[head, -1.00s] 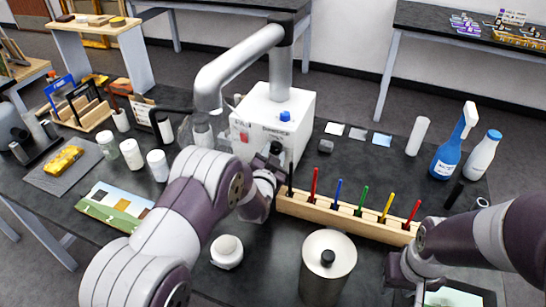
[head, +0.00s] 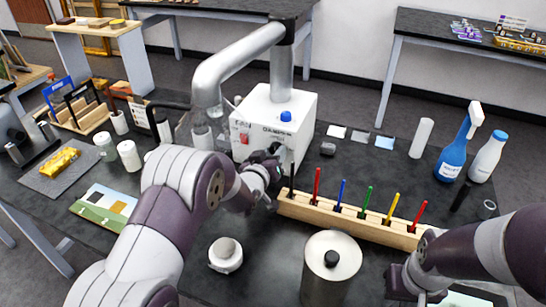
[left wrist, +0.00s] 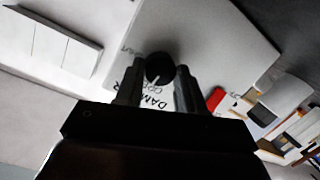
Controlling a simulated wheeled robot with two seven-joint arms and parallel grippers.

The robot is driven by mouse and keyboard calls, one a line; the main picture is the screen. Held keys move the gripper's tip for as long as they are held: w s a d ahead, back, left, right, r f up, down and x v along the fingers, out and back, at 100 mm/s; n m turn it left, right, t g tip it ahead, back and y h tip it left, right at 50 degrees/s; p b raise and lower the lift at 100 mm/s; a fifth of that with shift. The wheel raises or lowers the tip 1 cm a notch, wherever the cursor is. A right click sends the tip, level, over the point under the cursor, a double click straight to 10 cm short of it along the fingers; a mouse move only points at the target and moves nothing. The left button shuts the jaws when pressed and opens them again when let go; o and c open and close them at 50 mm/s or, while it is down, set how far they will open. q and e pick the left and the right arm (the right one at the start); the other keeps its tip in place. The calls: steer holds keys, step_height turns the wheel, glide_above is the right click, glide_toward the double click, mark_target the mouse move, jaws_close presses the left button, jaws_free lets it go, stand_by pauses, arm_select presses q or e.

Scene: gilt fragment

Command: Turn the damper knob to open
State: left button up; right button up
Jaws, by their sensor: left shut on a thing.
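The white damper box (head: 291,107) stands at the back of the bench under a metal duct arm. It has a blue button on top and a red switch on its front. My left gripper (head: 272,156) is at the front of this box. In the left wrist view the round black damper knob (left wrist: 159,68) sits between the fingers of my left gripper (left wrist: 157,88), which is shut on it. The knob has a white pointer line, and partly covered lettering shows beside it. In the head view the gripper mostly hides the knob. My right gripper (head: 402,283) is low at the right; its fingers are unclear.
A wooden rack (head: 345,220) with several coloured tools lies just right of my left gripper. A metal canister (head: 331,268) and a small white jar (head: 225,254) stand in front. A blue spray bottle (head: 455,152) and white bottle (head: 487,158) stand at the right.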

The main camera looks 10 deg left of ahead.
arm_select(q)
steer(key=shift+f+n, duration=0.15)
steer(key=shift+n, duration=0.35)
arm_select(e)
steer(key=shift+f, duration=0.15)
arm_select(q)
steer(key=o, duration=1)
steer(key=shift+o, duration=0.2)
arm_select(e)
steer(key=shift+f+b, duration=0.35)
steer(key=shift+b, duration=0.1)
arm_select(q)
steer(key=v, duration=1.2)
steer(key=shift+s+a, duration=0.2)
steer(key=shift+s, duration=0.15)
